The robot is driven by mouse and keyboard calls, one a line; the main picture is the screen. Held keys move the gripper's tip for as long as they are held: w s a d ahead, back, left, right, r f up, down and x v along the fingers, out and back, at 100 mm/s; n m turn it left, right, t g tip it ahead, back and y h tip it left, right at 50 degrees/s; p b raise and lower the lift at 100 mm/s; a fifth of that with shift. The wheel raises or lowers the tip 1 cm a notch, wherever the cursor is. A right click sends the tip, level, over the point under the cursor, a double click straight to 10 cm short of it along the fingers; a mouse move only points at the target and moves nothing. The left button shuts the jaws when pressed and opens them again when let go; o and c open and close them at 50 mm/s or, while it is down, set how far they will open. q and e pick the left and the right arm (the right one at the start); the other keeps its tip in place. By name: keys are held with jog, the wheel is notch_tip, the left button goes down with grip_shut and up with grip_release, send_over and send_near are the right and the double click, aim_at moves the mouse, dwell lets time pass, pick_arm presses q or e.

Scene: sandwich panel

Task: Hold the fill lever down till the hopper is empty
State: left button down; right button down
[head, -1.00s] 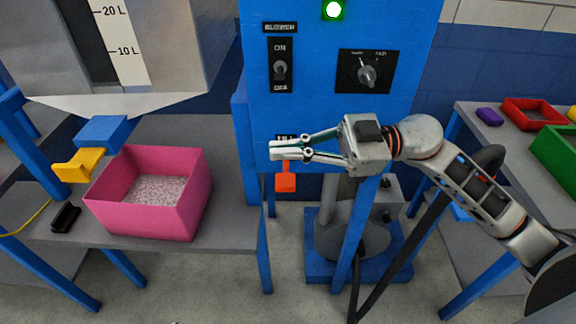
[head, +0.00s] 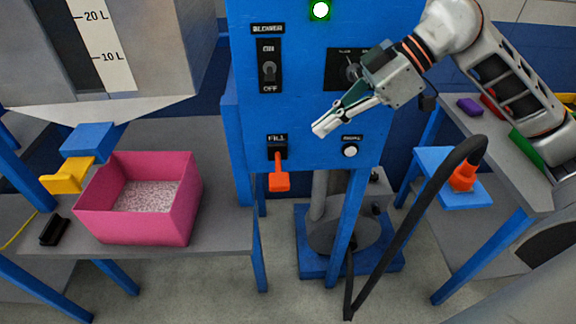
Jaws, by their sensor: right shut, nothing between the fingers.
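The fill lever (head: 279,181) is an orange handle hanging below the FILL label on the blue panel (head: 310,115). My right gripper (head: 320,129) is shut and empty, above and to the right of the lever and clear of it. The hopper (head: 160,60) is at the upper left, with a scale (head: 104,55) marked 10 L and 20 L. Its dark window (head: 62,40) shows no fill in the visible part; its top is cut off. The pink bin (head: 185,215) holds speckled granules (head: 147,196). My left gripper is not in view.
A blower switch (head: 269,72), a dial (head: 352,70) partly behind my gripper and a white button (head: 350,151) are on the panel. A green light (head: 320,9) is lit. A black hose (head: 405,225) ends at an orange nozzle (head: 463,178) on the right.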

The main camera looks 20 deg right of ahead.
jog(key=shift+a+f, duration=0.1)
send_over(286, 180)
jog(key=f, duration=0.6)
jog(key=shift+w+d+f+p, duration=0.15)
jog(key=shift+d+f+p, duration=0.1)
jog(key=shift+f+p, duration=0.15)
notch_tip(286, 180, down, 2)
jog(key=shift+f, duration=1.1)
jog(key=shift+s+a+f+t, duration=0.15)
jog(key=shift+f+t, duration=0.1)
jog(key=shift+f, duration=0.25)
jog(key=shift+s+d+f+t, duration=0.15)
jog(key=shift+f+t, duration=0.1)
jog(key=shift+f, duration=0.5)
dwell(4.1)
